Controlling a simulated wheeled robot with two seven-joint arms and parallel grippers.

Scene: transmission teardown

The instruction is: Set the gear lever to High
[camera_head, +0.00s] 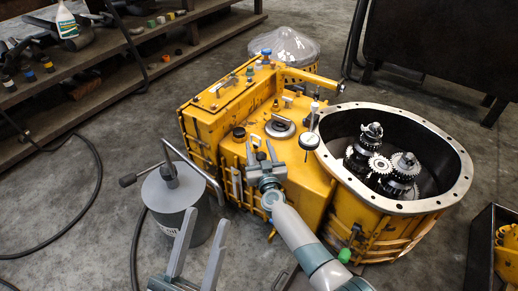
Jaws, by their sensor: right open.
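The yellow transmission housing (230,150) stands on the floor in the middle of the head view. A slim upright rod with a pale top (314,107) rises from its top beside a round white-faced disc (309,141). This may be the gear lever, but I cannot tell for sure, and no High marking is readable. My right gripper (260,146) is open and empty over the housing's top, left of the disc. Whether its fingers touch the housing is unclear. My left gripper (207,232) is open and empty at the bottom, right of the grey oil can.
The open round bell (462,165) of the housing holds several gears (380,163). A grey oil can (178,200) with a bent handle stands left of the housing. A shelf (100,75) is at the upper left, a dark bin (485,245) at the lower right. Cables lie on the floor.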

